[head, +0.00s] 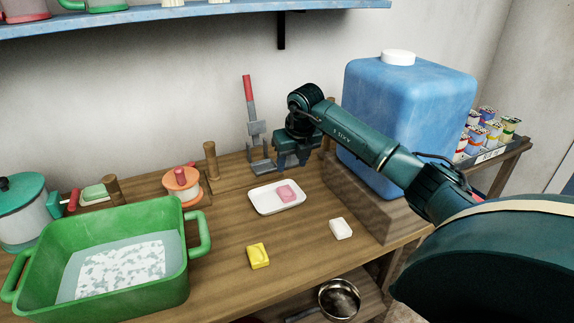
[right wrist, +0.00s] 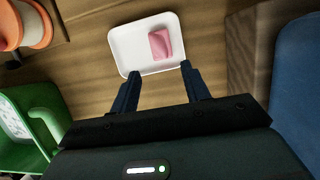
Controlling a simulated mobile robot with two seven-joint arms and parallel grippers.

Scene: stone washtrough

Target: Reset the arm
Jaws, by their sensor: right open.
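My right gripper (head: 293,163) is above the back of the table, over the far side of a white tray (head: 262,203). In the right wrist view its two dark fingers (right wrist: 160,88) are apart with nothing between them. A pink soap bar (head: 287,194) lies on the tray, and it also shows in the right wrist view (right wrist: 160,43), beyond the fingertips. My right arm reaches in from the right, passing in front of a blue jug (head: 420,110). My left gripper is not in view.
A green basin (head: 182,270) of water stands at the left front. A yellow bar (head: 258,256) and a white bar (head: 341,228) lie on the wooden table. A red-handled tool (head: 247,90) stands at the back near an orange spool (head: 183,187). A blue shelf (head: 200,17) hangs above.

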